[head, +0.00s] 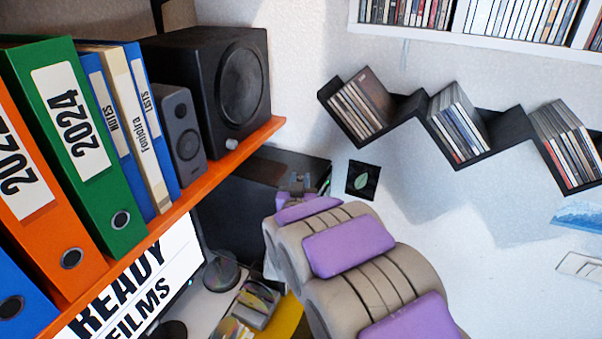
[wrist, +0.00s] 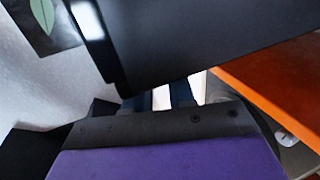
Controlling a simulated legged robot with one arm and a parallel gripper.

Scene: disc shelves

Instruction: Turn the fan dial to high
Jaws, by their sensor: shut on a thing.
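A dark box (head: 262,200) stands behind the end of the orange shelf, with a small green light near its right edge. In the wrist view, a large black panel (wrist: 210,45) fills the upper middle, with a bright white patch at its left. My gripper (head: 299,186) is at the front of this box, at the far end of my arm. In the wrist view, the fingertips (wrist: 171,97) reach under the panel's lower edge. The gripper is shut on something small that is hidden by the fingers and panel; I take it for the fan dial. The dial's setting is not visible.
The orange shelf (head: 205,190) holds binders and two speakers, and its edge also shows right of my gripper in the wrist view (wrist: 270,85). A monitor (head: 140,290) is below. A leaf picture (head: 362,180) and zigzag disc shelves (head: 415,108) are on the wall.

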